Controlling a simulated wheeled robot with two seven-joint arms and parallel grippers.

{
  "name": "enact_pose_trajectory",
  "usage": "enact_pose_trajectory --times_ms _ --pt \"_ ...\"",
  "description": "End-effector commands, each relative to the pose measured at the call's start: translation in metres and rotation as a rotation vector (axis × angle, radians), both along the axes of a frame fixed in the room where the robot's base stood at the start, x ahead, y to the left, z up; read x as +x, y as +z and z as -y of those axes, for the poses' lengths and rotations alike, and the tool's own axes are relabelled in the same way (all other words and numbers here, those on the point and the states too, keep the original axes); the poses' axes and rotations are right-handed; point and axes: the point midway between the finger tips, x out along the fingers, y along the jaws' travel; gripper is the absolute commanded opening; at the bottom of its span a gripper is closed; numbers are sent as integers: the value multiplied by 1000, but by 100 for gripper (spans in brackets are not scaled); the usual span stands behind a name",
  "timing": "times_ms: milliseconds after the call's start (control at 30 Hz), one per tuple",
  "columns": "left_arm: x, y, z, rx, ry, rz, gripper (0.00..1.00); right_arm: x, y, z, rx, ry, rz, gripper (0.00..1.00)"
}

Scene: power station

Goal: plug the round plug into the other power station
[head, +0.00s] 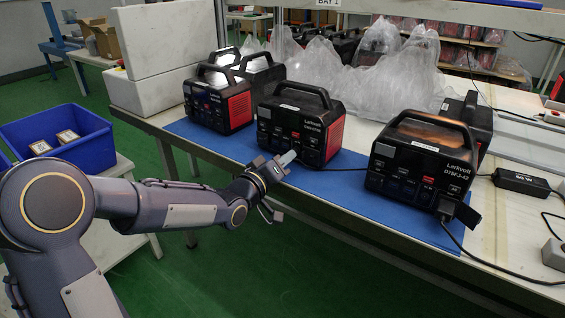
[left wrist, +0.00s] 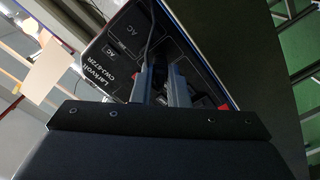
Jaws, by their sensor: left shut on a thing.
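The middle power station (head: 300,125), black with red sides, stands on the blue mat (head: 340,180). My left gripper (head: 284,160) is at its front face, low on the left. In the left wrist view the fingers (left wrist: 166,82) are shut on a dark plug (left wrist: 158,80), with a black cable (left wrist: 152,42) close by. The station's labelled front (left wrist: 115,58) lies just beyond the fingertips. I cannot tell whether the plug is in a socket. The right power station (head: 420,160) has a black plug (head: 446,207) and cable at its lower front. My right gripper is not in view.
Another power station (head: 218,102) stands at the left of the mat. Clear plastic bags (head: 345,75) lie behind. A black adapter (head: 520,182) lies at the right. A blue bin (head: 60,140) with small boxes stands at the left. White foam blocks (head: 165,50) stand at the table's left end.

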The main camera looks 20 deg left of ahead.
Motion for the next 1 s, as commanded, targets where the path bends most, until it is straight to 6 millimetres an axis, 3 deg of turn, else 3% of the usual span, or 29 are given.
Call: enact_pose_trajectory --times_ms 867,900,1000 --pt "5 0 2 0 0 1 0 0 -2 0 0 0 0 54" --pt "5 0 2 0 1 1 18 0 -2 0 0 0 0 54" --pt "5 0 2 0 1 1 31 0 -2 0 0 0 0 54"
